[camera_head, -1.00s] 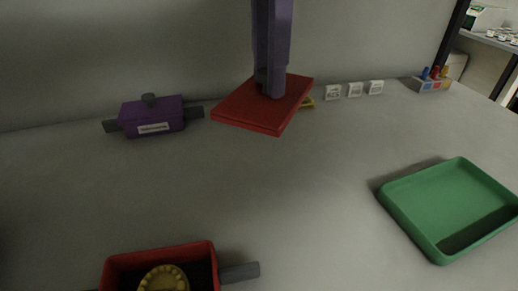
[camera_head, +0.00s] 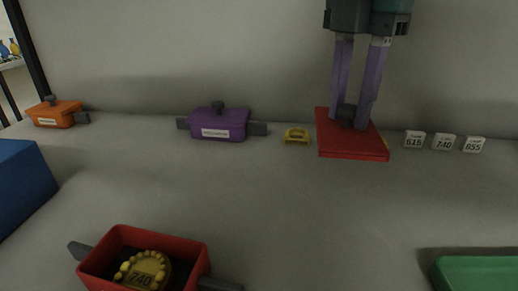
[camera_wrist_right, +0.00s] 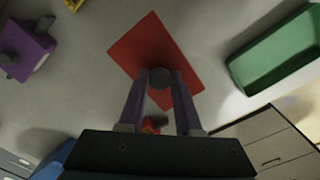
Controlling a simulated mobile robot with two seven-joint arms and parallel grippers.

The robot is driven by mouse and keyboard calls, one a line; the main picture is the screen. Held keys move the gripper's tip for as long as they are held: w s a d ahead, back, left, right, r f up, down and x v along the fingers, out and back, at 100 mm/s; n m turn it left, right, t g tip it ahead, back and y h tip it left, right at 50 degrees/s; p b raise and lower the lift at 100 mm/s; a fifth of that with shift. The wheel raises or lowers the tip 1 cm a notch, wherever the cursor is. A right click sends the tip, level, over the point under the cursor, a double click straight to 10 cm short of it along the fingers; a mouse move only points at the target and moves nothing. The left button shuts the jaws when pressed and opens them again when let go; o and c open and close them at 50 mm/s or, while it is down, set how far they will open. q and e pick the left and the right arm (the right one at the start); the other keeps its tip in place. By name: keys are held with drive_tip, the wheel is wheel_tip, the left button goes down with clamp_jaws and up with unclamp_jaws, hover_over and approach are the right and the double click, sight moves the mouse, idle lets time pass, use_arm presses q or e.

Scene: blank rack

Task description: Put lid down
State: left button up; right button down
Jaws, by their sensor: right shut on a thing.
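A flat red lid (camera_head: 345,145) with a dark knob (camera_head: 347,113) is at the back of the grey surface, near the wall. My right gripper (camera_head: 350,118) is shut on the knob, its two purple fingers on either side. The lid lies roughly level; I cannot tell whether it touches the surface. In the right wrist view, the lid (camera_wrist_right: 148,45) shows beyond the fingers (camera_wrist_right: 160,85), with the knob between them. A red pot (camera_head: 205,258) stands open at the front, holding a yellow 740 piece (camera_head: 145,272). My left gripper is not in view.
A purple lidded pot (camera_head: 222,124) and a small yellow piece (camera_head: 296,135) are left of the lid. White number tiles (camera_head: 443,142) are right of it. An orange pot (camera_head: 57,113), a blue block (camera_head: 18,185) and a green tray (camera_head: 480,270) lie farther out. Mid-surface is clear.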

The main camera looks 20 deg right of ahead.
wheel_tip(320, 180, down, 11)
drive_tip(key=shift+f+b, duration=0.15)
drive_tip(key=shift+b, duration=0.45)
drive_tip(key=c, duration=0.6)
unclamp_jaws()
drive_tip(key=shift+f, duration=0.1)
wheel_tip(320, 180, up, 12)
drive_tip(key=shift+r+p, duration=0.2)
drive_tip(key=shift+p, duration=0.55)
